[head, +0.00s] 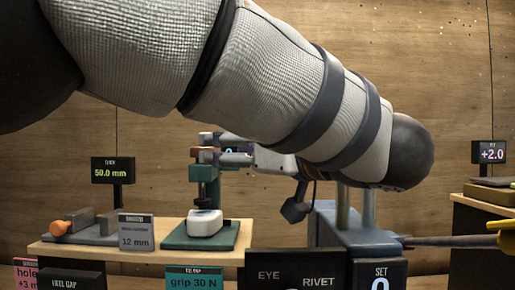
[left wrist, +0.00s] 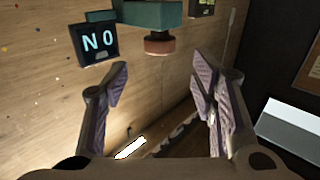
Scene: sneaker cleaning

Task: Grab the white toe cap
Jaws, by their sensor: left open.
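The white toe cap (head: 205,222) sits on a green base plate (head: 172,238) below a teal press column (head: 204,188) in the head view. My left gripper (head: 214,147) is above it, beside the top of the press, with its fingers pointing left. In the left wrist view my left gripper (left wrist: 158,95) is open, with nothing between its fingers. The press's teal head with a reddish disc (left wrist: 159,46) shows beyond the fingers. I cannot tell whether a small bright white shape low in that view is the toe cap. My right gripper is not in view.
A bench (head: 100,254) carries a grey fixture with an orange knob (head: 61,228) and a 12 mm sign (head: 136,231). A 50.0 mm display (head: 113,170) stands behind. A blue-grey machine block (head: 345,235) with posts stands right of the press. Dark labelled panels (head: 295,270) fill the front.

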